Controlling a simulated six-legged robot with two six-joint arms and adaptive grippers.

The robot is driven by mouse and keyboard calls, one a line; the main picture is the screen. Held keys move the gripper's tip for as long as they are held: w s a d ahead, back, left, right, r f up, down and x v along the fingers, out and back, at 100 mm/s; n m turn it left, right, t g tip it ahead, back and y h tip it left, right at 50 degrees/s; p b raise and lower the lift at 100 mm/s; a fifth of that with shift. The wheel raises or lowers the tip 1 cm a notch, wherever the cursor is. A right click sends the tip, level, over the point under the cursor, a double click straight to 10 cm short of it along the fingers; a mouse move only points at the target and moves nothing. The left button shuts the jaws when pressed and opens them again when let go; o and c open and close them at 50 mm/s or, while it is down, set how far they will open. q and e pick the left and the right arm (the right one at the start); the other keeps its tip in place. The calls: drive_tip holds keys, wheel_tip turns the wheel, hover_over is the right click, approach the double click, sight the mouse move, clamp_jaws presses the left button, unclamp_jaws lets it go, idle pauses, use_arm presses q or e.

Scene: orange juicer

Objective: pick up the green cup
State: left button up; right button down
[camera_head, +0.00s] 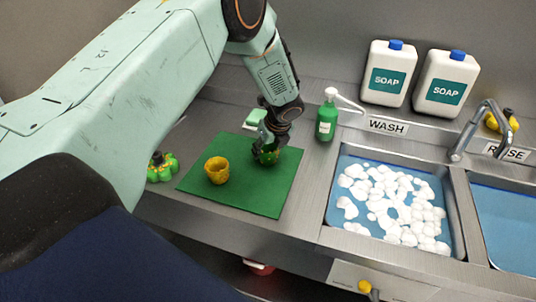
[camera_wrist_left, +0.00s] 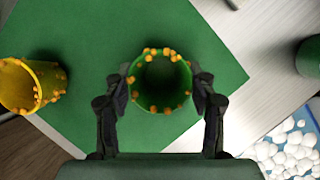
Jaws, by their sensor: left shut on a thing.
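The green cup (camera_wrist_left: 162,82), with orange bits around its rim, sits between the two fingers of my left gripper (camera_wrist_left: 162,95) in the wrist view. The fingers are shut on its sides. In the head view, my left gripper (camera_head: 267,152) comes down over the green cup (camera_head: 269,158) at the back right of the green mat (camera_head: 240,193), and the fingers partly hide the cup. I cannot tell whether the cup touches the mat. My right gripper is not in view.
A green and orange object (camera_head: 161,168) lies beyond the mat's left edge. A green soap bottle (camera_head: 326,118) stands close on the right, before the wash sink (camera_head: 448,205) with white foam. Two white soap jugs (camera_head: 388,72) stand behind.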

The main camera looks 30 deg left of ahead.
use_arm(q)
drive_tip(key=shift+c, duration=1.4)
